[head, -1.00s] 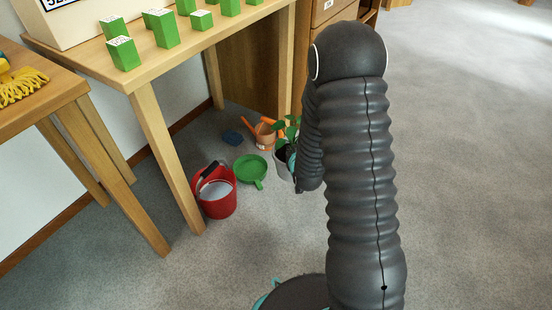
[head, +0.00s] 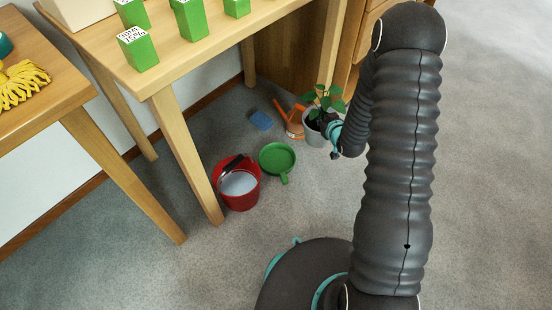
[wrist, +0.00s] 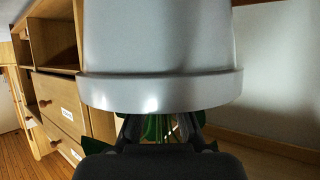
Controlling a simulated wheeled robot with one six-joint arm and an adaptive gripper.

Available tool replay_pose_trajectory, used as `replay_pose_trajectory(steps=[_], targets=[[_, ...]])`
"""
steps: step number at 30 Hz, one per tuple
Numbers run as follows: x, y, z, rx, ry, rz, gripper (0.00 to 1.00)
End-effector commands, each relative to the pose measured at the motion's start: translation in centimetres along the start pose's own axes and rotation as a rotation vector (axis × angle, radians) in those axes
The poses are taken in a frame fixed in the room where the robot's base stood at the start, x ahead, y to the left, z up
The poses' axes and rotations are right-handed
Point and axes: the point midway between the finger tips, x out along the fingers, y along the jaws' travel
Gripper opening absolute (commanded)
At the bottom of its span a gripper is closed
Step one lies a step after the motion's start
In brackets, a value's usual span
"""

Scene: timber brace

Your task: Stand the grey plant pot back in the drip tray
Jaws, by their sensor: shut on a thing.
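The grey plant pot (head: 314,137), with a leafy green plant, looks upright at the far side of the floor. My gripper (head: 334,132) is shut on its right side, at the rim. In the wrist view the pale pot (wrist: 160,45) fills the top centre with its rim (wrist: 160,92) lowest, and my gripper (wrist: 160,128) meets it there, with leaves behind. I cannot tell whether the pot is clear of the floor. A round green dish with a handle (head: 277,158), perhaps the drip tray, lies empty on the carpet, left of and nearer than the pot.
An orange watering can (head: 292,122) stands close to the pot's left. A blue block (head: 261,120) lies farther left. A red bucket (head: 237,183) stands beside the green dish, near a table leg (head: 187,155). Open carpet (head: 490,190) lies to the right.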

Motion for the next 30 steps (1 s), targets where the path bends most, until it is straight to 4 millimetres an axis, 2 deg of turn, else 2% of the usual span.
replay_pose_trajectory(steps=[6,15,22,30], targets=[[2.0,-2.3,2.2,-0.126,0.004,-0.235,0.0],[2.5,-5.0,5.9,-0.239,0.002,-0.475,0.0],[3.2,-6.5,7.0,-0.263,0.002,-0.528,0.0],[7.0,-10.2,8.1,-0.264,0.002,-0.529,0.0]])
